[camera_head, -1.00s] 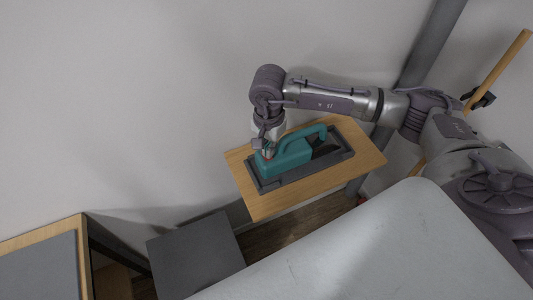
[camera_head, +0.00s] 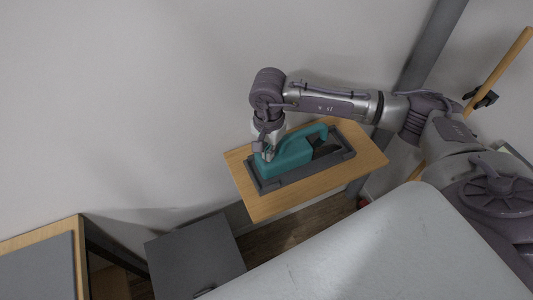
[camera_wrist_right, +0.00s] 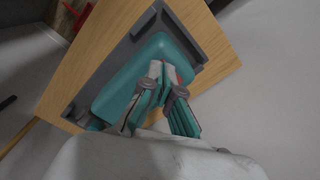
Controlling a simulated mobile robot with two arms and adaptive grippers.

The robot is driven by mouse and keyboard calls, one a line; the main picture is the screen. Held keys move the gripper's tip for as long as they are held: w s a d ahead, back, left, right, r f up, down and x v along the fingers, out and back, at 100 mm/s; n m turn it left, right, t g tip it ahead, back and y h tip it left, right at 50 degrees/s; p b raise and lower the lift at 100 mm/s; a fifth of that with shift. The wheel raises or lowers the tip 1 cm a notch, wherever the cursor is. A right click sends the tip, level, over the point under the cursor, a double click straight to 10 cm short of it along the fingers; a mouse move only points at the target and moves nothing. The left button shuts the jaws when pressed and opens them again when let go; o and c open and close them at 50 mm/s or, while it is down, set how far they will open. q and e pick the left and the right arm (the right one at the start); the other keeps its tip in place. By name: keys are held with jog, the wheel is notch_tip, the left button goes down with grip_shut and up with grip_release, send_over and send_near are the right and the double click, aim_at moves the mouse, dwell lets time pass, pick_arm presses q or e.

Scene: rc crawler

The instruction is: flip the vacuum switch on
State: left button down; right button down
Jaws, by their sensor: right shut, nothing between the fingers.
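The teal handheld vacuum (camera_head: 292,155) lies in a dark grey tray (camera_head: 334,161) on a small wooden shelf (camera_head: 262,205) against the wall. Its handle arches toward the right. My right gripper (camera_head: 268,152) points down at the vacuum's left end, its fingers together and empty. In the right wrist view the fingers (camera_wrist_right: 166,84) are at the teal body (camera_wrist_right: 140,72), close to or touching it; I cannot tell which. A small red patch shows beside the fingertips, partly hidden by them. The switch itself cannot be made out clearly. My left gripper is not in view.
A dark grey cabinet (camera_head: 195,258) stands below the shelf at the left. A wood-edged table (camera_head: 40,262) is at the lower left. A wooden pole (camera_head: 497,70) leans at the right. The wall behind the shelf is bare.

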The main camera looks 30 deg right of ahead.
jog(key=shift+f, duration=0.2)
jog(key=shift+r, duration=0.1)
jog(key=shift+r+p, duration=0.4)
jog(key=shift+r, duration=0.4)
jog(key=shift+r+p, duration=1.05)
jog(key=shift+r, duration=1.6)
